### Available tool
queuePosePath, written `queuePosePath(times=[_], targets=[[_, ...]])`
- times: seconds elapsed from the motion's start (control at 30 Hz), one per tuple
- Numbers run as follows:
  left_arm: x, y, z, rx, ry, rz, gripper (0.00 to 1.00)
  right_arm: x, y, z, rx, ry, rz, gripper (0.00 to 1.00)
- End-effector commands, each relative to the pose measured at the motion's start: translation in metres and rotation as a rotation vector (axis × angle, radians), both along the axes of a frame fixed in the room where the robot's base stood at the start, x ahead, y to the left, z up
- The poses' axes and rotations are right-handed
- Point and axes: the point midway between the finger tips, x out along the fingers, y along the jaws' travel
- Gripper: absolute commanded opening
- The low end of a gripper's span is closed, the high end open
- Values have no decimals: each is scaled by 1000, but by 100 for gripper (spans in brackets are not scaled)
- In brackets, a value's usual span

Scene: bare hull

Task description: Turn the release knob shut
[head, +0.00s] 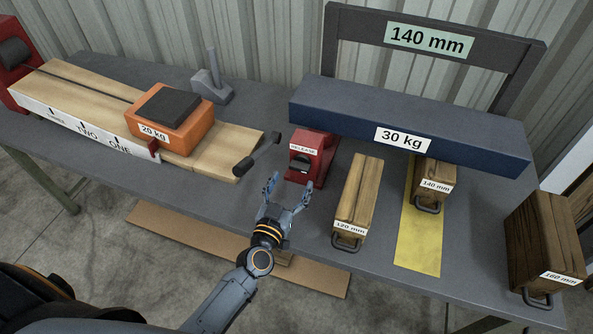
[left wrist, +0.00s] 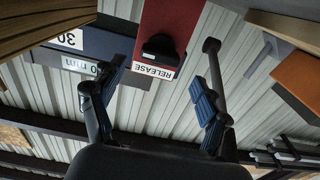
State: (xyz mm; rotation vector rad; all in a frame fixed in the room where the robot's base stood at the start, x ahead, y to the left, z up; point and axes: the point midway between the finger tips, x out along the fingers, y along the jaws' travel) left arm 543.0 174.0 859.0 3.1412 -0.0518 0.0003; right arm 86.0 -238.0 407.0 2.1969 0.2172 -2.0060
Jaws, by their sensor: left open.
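The red release box (head: 318,148) stands on the grey bench, left of the front of the blue beam. Its black knob (head: 301,162) sits on the front face below the RELEASE label. My left gripper (head: 288,188) is open and empty, just in front of and slightly below the box, with its fingers apart. In the left wrist view the red box (left wrist: 172,20) and black knob (left wrist: 160,46) appear beyond the open left gripper (left wrist: 163,78), between the finger directions. I see no contact with the knob. My right gripper is not in view.
A blue 30 kg beam (head: 345,118) lies behind and right of the box. Wooden blocks labelled 120 mm (head: 358,195) and 140 mm (head: 437,172) stand to the right. An orange 20 kg weight (head: 180,130) rests on boards to the left. A short black-ended bar (head: 243,167) lies near the gripper's left.

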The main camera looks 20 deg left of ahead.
Motion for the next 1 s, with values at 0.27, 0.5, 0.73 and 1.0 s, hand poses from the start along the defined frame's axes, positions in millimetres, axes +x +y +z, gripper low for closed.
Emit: queuePosePath(times=[0.27,0.5,0.73,1.0], targets=[[37,-2,0,0,1,-1,75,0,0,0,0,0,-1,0],[43,-2,0,0,1,-2,75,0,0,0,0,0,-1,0],[43,-2,0,0,1,-2,57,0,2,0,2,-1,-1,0],[42,-2,0,-1,1,-2,21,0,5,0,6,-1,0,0]])
